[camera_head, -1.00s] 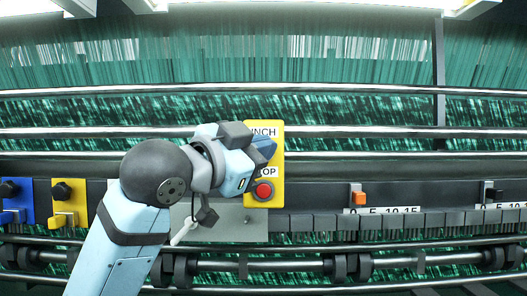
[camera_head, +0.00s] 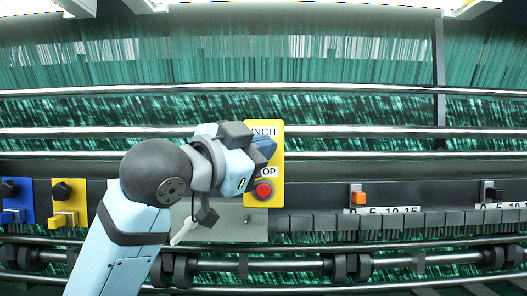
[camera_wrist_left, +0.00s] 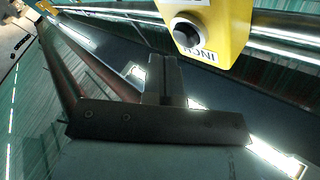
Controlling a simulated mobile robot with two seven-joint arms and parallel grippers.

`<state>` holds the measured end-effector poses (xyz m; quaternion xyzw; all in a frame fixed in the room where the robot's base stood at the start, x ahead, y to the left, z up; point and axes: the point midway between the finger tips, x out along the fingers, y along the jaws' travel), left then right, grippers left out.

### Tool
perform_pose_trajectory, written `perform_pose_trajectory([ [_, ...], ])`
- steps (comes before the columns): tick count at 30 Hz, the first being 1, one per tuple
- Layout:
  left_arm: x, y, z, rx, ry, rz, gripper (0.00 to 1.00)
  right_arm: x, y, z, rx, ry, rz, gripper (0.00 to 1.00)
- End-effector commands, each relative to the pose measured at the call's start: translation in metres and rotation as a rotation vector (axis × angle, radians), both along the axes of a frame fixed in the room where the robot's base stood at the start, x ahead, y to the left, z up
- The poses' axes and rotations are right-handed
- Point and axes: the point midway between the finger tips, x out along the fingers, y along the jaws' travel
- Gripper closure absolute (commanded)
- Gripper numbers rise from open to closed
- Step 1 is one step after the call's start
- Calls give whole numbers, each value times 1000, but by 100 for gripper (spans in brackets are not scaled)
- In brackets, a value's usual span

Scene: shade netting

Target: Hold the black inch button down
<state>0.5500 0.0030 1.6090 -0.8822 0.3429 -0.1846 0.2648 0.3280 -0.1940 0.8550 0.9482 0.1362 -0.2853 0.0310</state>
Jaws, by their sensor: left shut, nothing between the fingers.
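The yellow button box (camera_head: 276,178) stands upright on the machine rail, with a partly covered INCH label, a partly covered STOP label and a red stop button (camera_head: 263,190). In the head view the black inch button is hidden behind my left gripper (camera_head: 264,148). In the left wrist view the black button (camera_wrist_left: 188,35) shows on the yellow box beside the upside-down INCH label. My left gripper's fingers (camera_wrist_left: 164,66) are shut and empty, with their tips close to the black button; a small gap seems to show between them. My right gripper is not in view.
A blue block (camera_head: 17,215) and a yellow block (camera_head: 72,217) with black knobs sit at the left. An orange pointer (camera_head: 359,198) stands over a number scale (camera_head: 385,210) at the right. Horizontal metal bars and green netting lie behind.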

Motion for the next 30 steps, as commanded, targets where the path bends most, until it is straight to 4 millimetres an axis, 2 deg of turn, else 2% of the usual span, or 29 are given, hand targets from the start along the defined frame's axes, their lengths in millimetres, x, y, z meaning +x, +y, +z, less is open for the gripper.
perform_pose_trajectory([
  [30, 9, 0, 0, 0, 0, 0, 100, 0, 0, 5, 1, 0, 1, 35],
])
